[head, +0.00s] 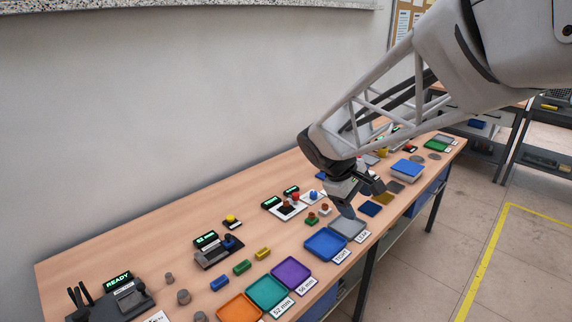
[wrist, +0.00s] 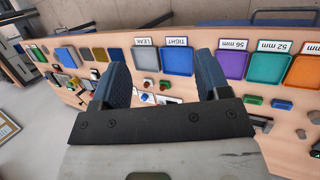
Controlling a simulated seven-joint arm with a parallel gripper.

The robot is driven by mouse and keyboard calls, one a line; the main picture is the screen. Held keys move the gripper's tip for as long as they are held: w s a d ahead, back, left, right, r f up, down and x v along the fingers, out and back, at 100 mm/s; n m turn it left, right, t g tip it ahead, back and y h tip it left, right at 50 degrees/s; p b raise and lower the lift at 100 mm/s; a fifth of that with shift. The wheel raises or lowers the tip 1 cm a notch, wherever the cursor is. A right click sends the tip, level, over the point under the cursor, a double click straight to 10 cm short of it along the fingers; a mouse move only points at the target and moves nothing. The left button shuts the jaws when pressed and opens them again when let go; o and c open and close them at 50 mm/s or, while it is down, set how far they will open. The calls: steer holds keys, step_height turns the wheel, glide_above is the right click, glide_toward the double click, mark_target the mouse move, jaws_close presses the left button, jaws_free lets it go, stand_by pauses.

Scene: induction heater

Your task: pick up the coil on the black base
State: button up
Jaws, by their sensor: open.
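A small brown coil on a black base (head: 287,207) appears to sit on a white plate in the head view, left of my gripper. It is tiny there, so its details are unclear. Near it are a similar piece on a green base (head: 312,219) and one on a white base (head: 325,209). My gripper (head: 361,198) is open and empty, above the table to the right of these pieces. In the wrist view its two fingers (wrist: 162,78) are wide apart, with the green-based piece (wrist: 147,97) and white-based piece (wrist: 163,86) visible between them. I cannot make out the black-based coil there.
Labelled trays line the table's front edge: orange (head: 239,309), green (head: 267,291), purple (head: 291,272), blue (head: 325,243) and grey (head: 348,228). A display device (head: 212,250) and a READY device (head: 120,295) stand left. Several small blocks lie between.

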steer(key=w+a+f+n+h, duration=0.1)
steer(key=w+a+f+n, duration=0.1)
steer(key=w, duration=0.3)
steer(key=w+a+f+n+h, duration=0.1)
steer(key=w+a+f+n, duration=0.1)
steer(key=w, duration=0.3)
steer(key=n+t+h, duration=0.4)
steer(key=n+t, duration=0.2)
steer(key=n, duration=0.5)
glide_toward(284, 202)
steer(key=shift+w+d+f, duration=0.75)
steer(key=shift+x, duration=1.3)
steer(key=shift+r+x, duration=0.15)
steer(key=shift+x, duration=1.15)
steer(key=shift+r+x, duration=0.1)
steer(key=shift+x, duration=1.2)
steer(key=shift+s+d, duration=0.1)
steer(key=shift+d, duration=0.05)
